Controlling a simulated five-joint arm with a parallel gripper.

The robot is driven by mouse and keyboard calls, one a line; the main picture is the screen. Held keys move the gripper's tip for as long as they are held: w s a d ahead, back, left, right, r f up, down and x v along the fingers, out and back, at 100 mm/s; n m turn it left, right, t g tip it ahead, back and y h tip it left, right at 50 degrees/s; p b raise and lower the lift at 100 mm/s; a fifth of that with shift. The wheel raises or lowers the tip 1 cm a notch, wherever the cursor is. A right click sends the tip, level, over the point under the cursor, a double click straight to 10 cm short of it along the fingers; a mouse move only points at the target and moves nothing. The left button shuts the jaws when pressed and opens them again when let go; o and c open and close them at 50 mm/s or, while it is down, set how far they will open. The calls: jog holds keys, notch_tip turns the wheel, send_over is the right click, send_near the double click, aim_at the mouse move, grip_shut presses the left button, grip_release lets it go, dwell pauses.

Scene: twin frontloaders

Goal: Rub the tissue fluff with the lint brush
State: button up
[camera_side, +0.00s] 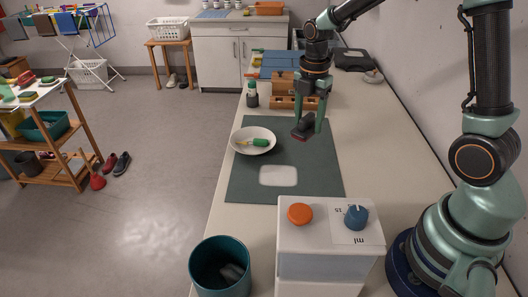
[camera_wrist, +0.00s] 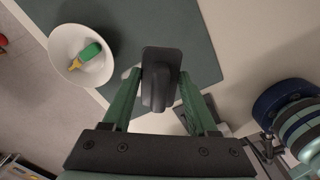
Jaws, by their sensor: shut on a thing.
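My gripper (camera_side: 309,121) is shut on the lint brush (camera_side: 302,130), a dark grey tool with a reddish underside. It holds the brush in the air above the dark green mat (camera_side: 247,185). In the wrist view the brush (camera_wrist: 160,62) sits between the two green fingers and shows its dark back and handle. The tissue fluff appears as a pale, rounded patch (camera_side: 278,176) on the mat, nearer the side camera than the brush and apart from it.
A white bowl (camera_side: 238,146) with a green and yellow brush (camera_side: 257,142) stands at the mat's left. A white box with knobs (camera_side: 325,270) and a teal bin (camera_side: 219,243) are in front. Wooden boxes (camera_side: 285,85) and a bottle (camera_side: 251,98) stand behind.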

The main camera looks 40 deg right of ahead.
aim_at(305, 134)
jog(key=a+f+n, duration=0.1)
jog(key=n, duration=0.1)
jog(key=s+a+f+n, duration=0.1)
jog(key=n, duration=0.1)
jog(key=s+a+f+n, duration=0.1)
jog(key=f+n, duration=0.1)
jog(key=shift+s+a, duration=0.1)
jog(key=shift+a, duration=0.1)
jog(key=shift+f, duration=2.65)
jog(key=shift+w+a+f, duration=0.2)
jog(key=shift+w+f, duration=0.05)
jog(key=shift+f, duration=0.45)
jog(key=shift+w+a+f, duration=0.2)
jog(key=shift+f, duration=0.45)
jog(key=shift+c, duration=0.6)
jog(key=shift+w+a, duration=3.35)
jog(key=shift+s+d, duration=3.6)
jog(key=shift+s+a, duration=0.1)
jog(key=shift+s, duration=0.45)
jog(key=shift+s+a, duration=0.2)
jog(key=shift+a, duration=0.05)
jog(key=shift+w+a, duration=0.3)
jog(key=shift+w, duration=0.1)
jog(key=shift+w+a, duration=3.45)
jog(key=shift+w, duration=0.05)
jog(key=shift+s+d, duration=3.8)
jog(key=shift+s, duration=0.05)
notch_tip(305, 134, up, 8)
jog(key=shift+r, duration=0.2)
